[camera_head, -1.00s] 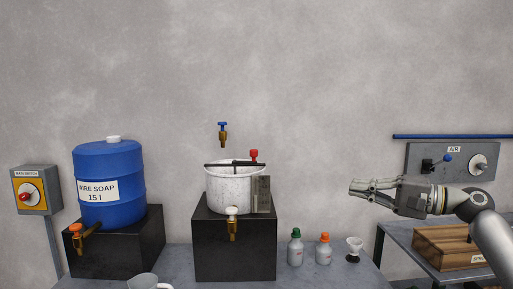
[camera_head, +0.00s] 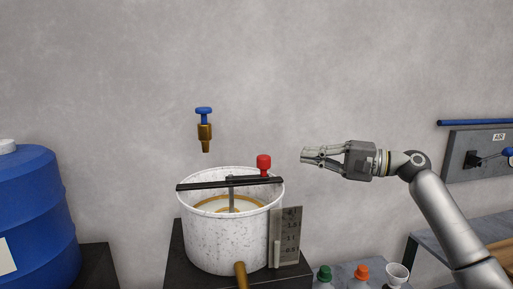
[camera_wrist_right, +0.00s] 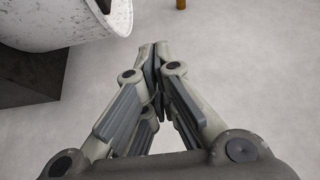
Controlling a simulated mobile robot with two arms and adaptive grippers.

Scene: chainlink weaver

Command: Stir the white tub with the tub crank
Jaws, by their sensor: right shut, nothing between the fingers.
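The white tub (camera_head: 215,240) stands on a black block in the middle of the head view, with pale liquid and a tan ring inside. A dark bar lies across its rim. The tub crank has a red knob (camera_head: 264,162), upright at the right side of the rim, and a shaft going down into the tub. My right gripper (camera_head: 304,157) is shut and empty, to the right of the red knob and apart from it, at about its height. In the right wrist view the closed fingers (camera_wrist_right: 155,48) show, with the tub (camera_wrist_right: 60,25) at upper left. My left gripper is out of view.
A blue tap (camera_head: 204,125) is on the wall above the tub. A scale plate (camera_head: 286,237) is at the tub's right side. A blue barrel (camera_head: 40,215) is at left.

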